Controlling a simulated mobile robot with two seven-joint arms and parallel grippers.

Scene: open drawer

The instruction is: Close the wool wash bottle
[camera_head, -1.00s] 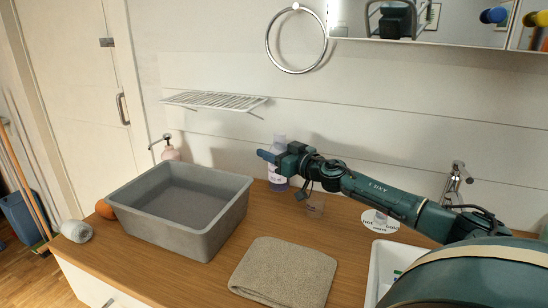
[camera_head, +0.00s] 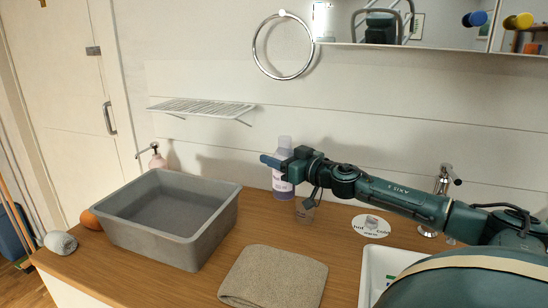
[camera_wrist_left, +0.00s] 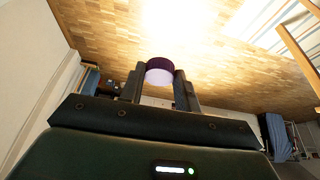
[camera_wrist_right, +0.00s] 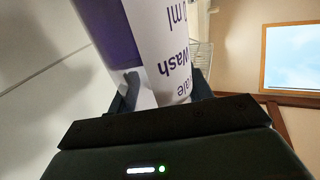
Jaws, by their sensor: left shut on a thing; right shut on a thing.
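The wool wash bottle (camera_head: 284,183), pale purple with a white label, is upright near the wall in the head view. My right gripper (camera_head: 274,161) is shut on it, reaching across from the right. In the right wrist view the bottle (camera_wrist_right: 168,48) fills the space between the fingers, its label reading "Wash". I cannot tell whether its base touches the counter. My left gripper (camera_wrist_left: 160,82) is shut on a dark purple cap (camera_wrist_left: 160,70) in the left wrist view; neither shows in the head view. The bottle's mouth is too small to make out.
A grey basin (camera_head: 120,232) stands left on the wooden counter (camera_head: 205,262). A folded beige towel (camera_head: 273,278) lies in front. A round sign (camera_head: 371,226) and a faucet (camera_head: 441,190) are to the right. A wire shelf (camera_head: 200,107) juts from the wall.

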